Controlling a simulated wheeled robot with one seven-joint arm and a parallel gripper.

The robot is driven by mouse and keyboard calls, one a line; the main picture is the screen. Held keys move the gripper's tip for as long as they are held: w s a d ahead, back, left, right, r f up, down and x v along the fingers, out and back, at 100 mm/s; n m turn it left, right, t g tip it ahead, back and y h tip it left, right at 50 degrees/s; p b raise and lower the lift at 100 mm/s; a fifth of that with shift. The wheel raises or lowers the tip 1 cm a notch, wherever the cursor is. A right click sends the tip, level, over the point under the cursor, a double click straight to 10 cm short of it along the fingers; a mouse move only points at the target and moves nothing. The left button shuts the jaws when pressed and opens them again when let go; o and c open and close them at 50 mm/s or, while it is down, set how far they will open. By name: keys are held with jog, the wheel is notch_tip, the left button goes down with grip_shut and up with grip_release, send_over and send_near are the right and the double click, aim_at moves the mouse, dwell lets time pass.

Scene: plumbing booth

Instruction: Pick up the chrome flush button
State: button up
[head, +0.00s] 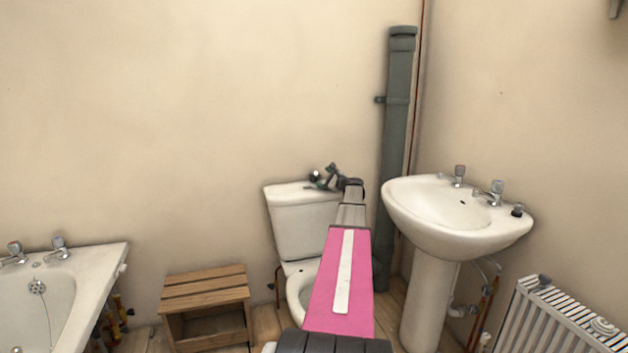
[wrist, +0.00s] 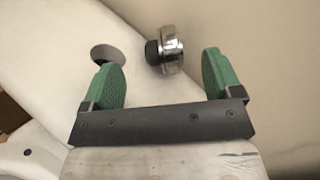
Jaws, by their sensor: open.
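The chrome flush button (wrist: 172,50) lies on its side on the white cistern lid (wrist: 50,50), its dark stem pointing left in the wrist view. A round dark hole (wrist: 104,53) in the lid is to its left. My gripper (wrist: 166,75) is open, with its green finger pads apart. The button is ahead of the gap between the pads, nearer the right pad, and I see no contact. In the head view the button shows as a small shiny thing (head: 315,175) on the cistern (head: 303,225), beside my gripper (head: 322,181).
The wall is close behind the cistern. A grey-green soil pipe (head: 397,130) rises to its right, beside a washbasin (head: 450,220). A wooden step box (head: 205,290) and a bath (head: 95,275) are at left, a radiator (head: 560,320) at right.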

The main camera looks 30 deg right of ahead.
aim_at(314, 175)
jog(key=shift+x, duration=3.3)
jog(key=shift+c, duration=0.4)
